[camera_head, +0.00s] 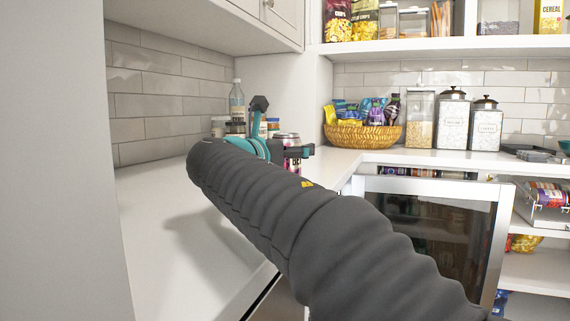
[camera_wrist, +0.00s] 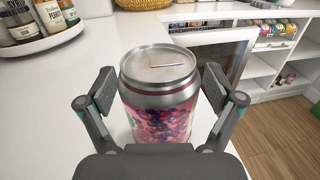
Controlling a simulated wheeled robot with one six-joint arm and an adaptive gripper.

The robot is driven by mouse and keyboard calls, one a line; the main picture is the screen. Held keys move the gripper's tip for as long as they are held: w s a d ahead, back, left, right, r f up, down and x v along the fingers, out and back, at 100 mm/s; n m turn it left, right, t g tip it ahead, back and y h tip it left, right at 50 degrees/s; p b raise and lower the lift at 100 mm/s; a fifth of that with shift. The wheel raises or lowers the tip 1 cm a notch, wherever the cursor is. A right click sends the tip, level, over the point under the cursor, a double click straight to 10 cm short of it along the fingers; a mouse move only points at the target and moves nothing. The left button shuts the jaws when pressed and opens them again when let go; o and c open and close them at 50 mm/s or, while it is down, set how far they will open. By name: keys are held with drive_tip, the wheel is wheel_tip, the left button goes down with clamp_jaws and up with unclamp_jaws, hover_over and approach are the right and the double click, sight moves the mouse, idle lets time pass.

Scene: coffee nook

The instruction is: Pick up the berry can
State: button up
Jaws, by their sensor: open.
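The berry can (camera_wrist: 160,100) stands upright on the white counter in the wrist view, with a silver lid and a pink, berry-printed side. My gripper (camera_wrist: 160,90) is open, with one finger on each side of the can. A small gap seems to show between the pads and the can; I cannot tell whether either pad touches it. The can's lower front is hidden by my gripper's body. In the head view my gripper (camera_head: 285,128) is at the counter's far end, and part of the can (camera_head: 291,143) shows behind it.
A wicker basket of snacks (camera_head: 365,136), canisters (camera_head: 452,122) and a glass-front fridge (camera_head: 430,228) stand beyond. The counter left of my arm is clear.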

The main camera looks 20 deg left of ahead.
drive_tip(key=shift+w+d, duration=0.1)
drive_tip(key=shift+w, duration=0.4)
drive_tip(key=c, duration=1.4)
drive_tip(key=shift+c, duration=0.5)
drive_tip(key=shift+r, duration=0.15)
